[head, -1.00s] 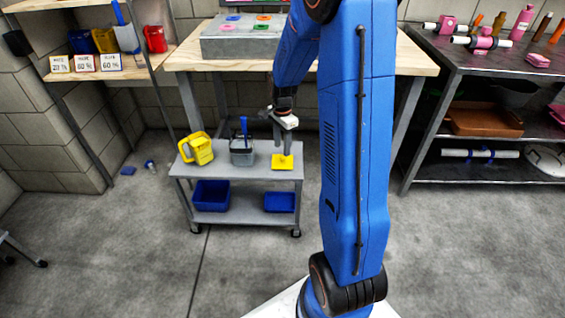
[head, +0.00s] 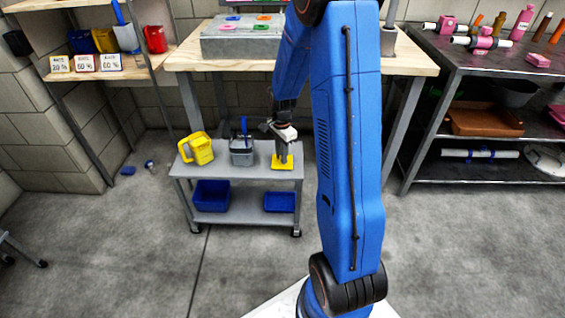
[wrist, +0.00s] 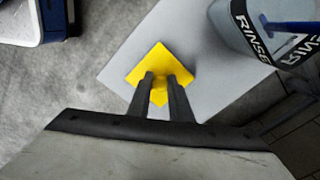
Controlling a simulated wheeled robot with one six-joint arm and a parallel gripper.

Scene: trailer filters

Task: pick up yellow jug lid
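The yellow jug lid (head: 283,168) lies flat near the right end of the grey cart's top shelf. It also shows as a yellow square in the wrist view (wrist: 158,57). My gripper (head: 283,158) points down right over the lid. In the wrist view both dark fingers (wrist: 161,78) stand apart with yellow showing between them, and they cover part of the lid. I cannot tell whether the fingertips touch it.
A grey rinse bucket (head: 242,156) with a blue-handled tool stands between jug and lid; its lettering shows in the wrist view (wrist: 250,30). Blue bins (head: 211,196) sit on the cart's lower shelf. A wooden workbench (head: 190,60) stands behind. Floor in front is clear.

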